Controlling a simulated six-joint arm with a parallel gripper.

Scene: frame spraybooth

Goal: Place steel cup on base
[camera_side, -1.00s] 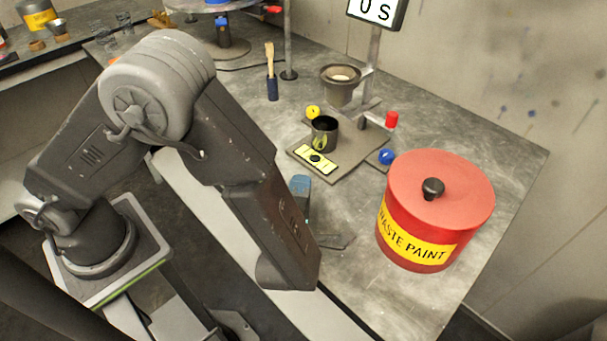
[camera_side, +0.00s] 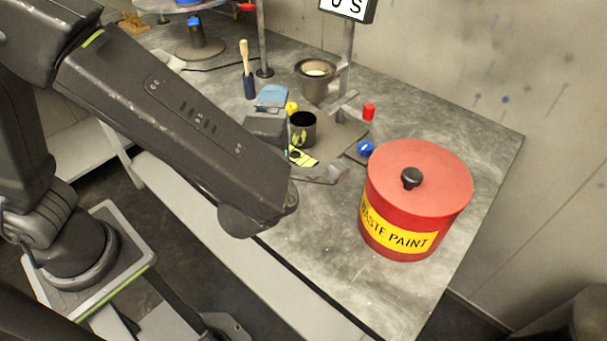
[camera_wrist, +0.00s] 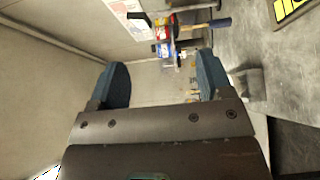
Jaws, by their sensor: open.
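A dark cup (camera_side: 302,128) with a yellow-green mark stands upright on a grey base plate (camera_side: 343,134) in the side view. I cannot tell whether it is the steel cup. A wider metal cup (camera_side: 318,82) with pale contents sits behind it by the post. My gripper (camera_side: 271,97) is just left of the dark cup and hides part of the plate. Whether they touch is unclear. In the wrist view my gripper (camera_wrist: 165,80) has its two blue fingers wide apart, with nothing between them.
A red waste paint bin (camera_side: 415,205) stands at the right. A brush (camera_side: 247,72), a yellow knob, a red cap (camera_side: 369,111) and a blue cap (camera_side: 366,148) are near the plate. A sign (camera_side: 348,8) tops the post.

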